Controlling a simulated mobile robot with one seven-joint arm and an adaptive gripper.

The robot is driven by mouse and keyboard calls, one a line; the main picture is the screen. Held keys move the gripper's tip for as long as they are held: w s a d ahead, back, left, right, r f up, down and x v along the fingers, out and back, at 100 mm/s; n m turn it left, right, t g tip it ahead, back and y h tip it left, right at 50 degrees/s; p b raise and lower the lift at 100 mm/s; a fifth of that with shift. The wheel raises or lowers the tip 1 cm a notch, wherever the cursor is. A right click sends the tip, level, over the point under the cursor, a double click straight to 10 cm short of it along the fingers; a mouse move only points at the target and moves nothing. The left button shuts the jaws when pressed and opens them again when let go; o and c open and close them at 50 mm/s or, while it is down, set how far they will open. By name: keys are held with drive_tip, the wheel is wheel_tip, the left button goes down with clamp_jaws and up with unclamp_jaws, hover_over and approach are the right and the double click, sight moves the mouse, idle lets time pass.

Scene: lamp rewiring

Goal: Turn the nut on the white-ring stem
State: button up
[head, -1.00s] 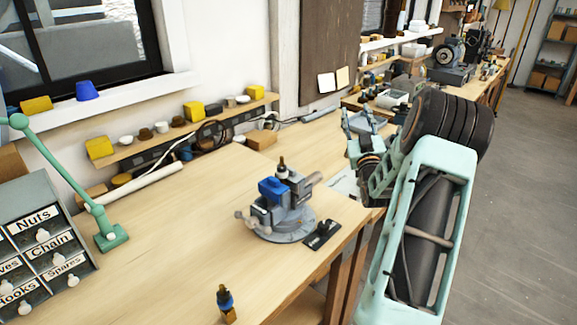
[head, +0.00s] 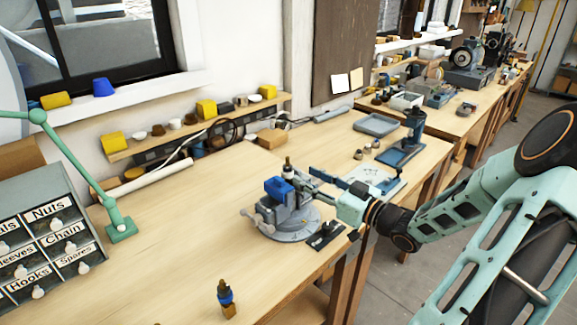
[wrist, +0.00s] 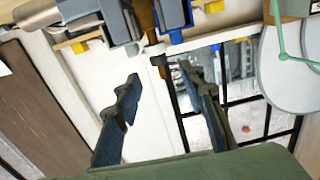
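The white-ring stem (head: 288,170) stands upright in the blue and grey vise (head: 284,206) on the workbench; its dark tip and pale ring show in the head view. My gripper (head: 313,181) is just right of the stem, level with the vise top. A brown piece, apparently the stem (wrist: 147,20), shows beyond the fingertips beside the grey vise (wrist: 105,20), with a gap to the fingers.
A blue-ring stem (head: 226,298) stands on the bench in front. A small dark plate (head: 327,235) lies right of the vise. Drawers (head: 48,238) and a green lamp (head: 121,232) stand at left. A blue device (head: 405,150) is behind my arm. The middle-left bench is clear.

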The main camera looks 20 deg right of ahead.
sight(291, 168)
drive_tip(key=p+x, duration=0.1)
drive_tip(key=x, duration=0.7)
drive_tip(key=shift+w, duration=0.25)
clamp_jaws()
